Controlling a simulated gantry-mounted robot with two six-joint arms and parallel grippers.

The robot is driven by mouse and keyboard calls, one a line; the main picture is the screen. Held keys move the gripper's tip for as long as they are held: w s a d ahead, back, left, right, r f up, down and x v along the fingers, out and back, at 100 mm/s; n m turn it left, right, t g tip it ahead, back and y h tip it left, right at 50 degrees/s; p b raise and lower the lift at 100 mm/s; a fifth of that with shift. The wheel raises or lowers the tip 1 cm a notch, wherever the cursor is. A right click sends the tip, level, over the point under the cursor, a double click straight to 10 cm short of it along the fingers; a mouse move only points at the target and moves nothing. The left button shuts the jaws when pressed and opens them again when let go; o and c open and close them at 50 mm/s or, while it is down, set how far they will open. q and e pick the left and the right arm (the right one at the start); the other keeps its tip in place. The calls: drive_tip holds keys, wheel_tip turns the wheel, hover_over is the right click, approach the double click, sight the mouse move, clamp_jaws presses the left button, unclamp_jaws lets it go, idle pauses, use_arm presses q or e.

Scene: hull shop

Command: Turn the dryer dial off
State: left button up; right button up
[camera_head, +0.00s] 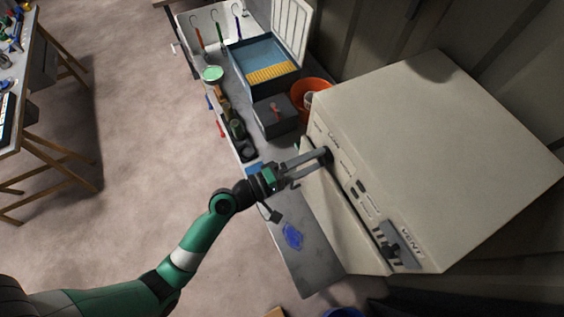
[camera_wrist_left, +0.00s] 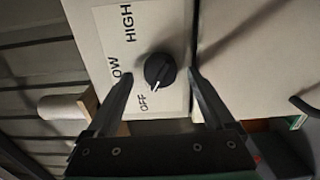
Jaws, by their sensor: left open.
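The dryer (camera_head: 450,140) is a large beige box at the right in the head view. Its dark round dial (camera_wrist_left: 160,70) shows in the left wrist view on a pale plate lettered HIGH, LOW and OFF. The dial's white mark points down and slightly left in the picture, toward the OFF lettering. My left gripper (camera_head: 312,164) reaches the dryer's front face. In the left wrist view its open fingers (camera_wrist_left: 160,74) stand on either side of the dial, with a visible gap at each side. The dial is hidden by the gripper in the head view.
A grey bench (camera_head: 305,255) runs along the dryer's front, with a blue patch on it. A dark grey box (camera_head: 275,117), an orange bucket (camera_head: 310,92) and a blue bin (camera_head: 262,55) stand beyond. A VENT lever (camera_head: 400,243) sits on the dryer's near corner. Open floor lies left.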

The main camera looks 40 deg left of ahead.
use_arm(q)
drive_tip(key=b+v, duration=0.2)
drive_tip(key=v, duration=0.8)
drive_tip(key=shift+s, duration=0.15)
